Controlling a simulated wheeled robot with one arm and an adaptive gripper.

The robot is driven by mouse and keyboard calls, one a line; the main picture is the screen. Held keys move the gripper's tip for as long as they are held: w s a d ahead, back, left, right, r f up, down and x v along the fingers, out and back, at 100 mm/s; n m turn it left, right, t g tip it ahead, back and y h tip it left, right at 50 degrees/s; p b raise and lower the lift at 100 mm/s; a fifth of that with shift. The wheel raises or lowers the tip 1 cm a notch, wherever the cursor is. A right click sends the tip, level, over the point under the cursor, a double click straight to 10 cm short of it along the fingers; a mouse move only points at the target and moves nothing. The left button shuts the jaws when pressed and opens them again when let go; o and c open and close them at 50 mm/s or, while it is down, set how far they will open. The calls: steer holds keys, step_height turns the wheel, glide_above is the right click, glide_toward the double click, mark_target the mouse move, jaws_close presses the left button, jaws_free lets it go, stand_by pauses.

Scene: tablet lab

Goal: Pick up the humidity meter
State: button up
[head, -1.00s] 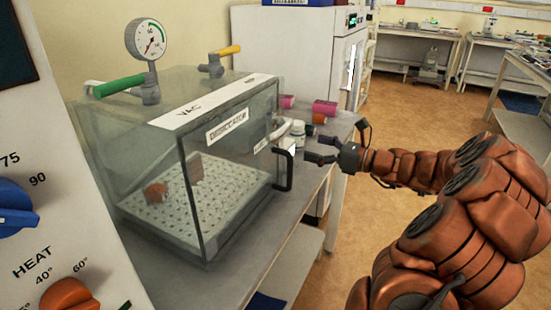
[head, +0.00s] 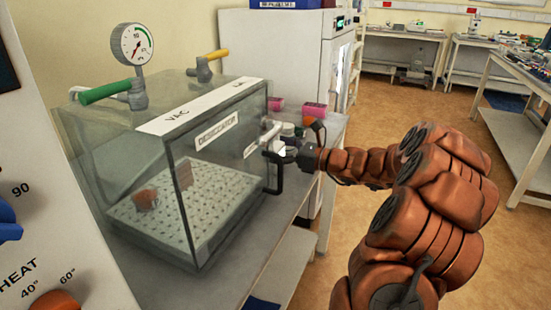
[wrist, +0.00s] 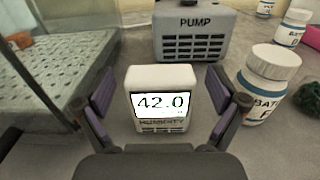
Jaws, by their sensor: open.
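The humidity meter (wrist: 160,98) is a small white box with a lit screen reading 42.0. It stands upright on the grey bench in the wrist view. My gripper (wrist: 168,98) is open, with one finger on each side of the meter and a visible gap at both sides. In the head view my gripper (head: 285,150) is at the bench beside the desiccator's front right corner. It is small there, and the meter is hard to make out.
A grey pump (wrist: 195,35) stands behind the meter. A white bottle (wrist: 267,85) stands close to the right finger. Pink boxes (head: 315,110) sit farther back.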

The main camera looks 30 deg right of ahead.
steer(key=c, duration=1.3)
steer(key=shift+o, duration=0.2)
steer(key=shift+r, duration=0.1)
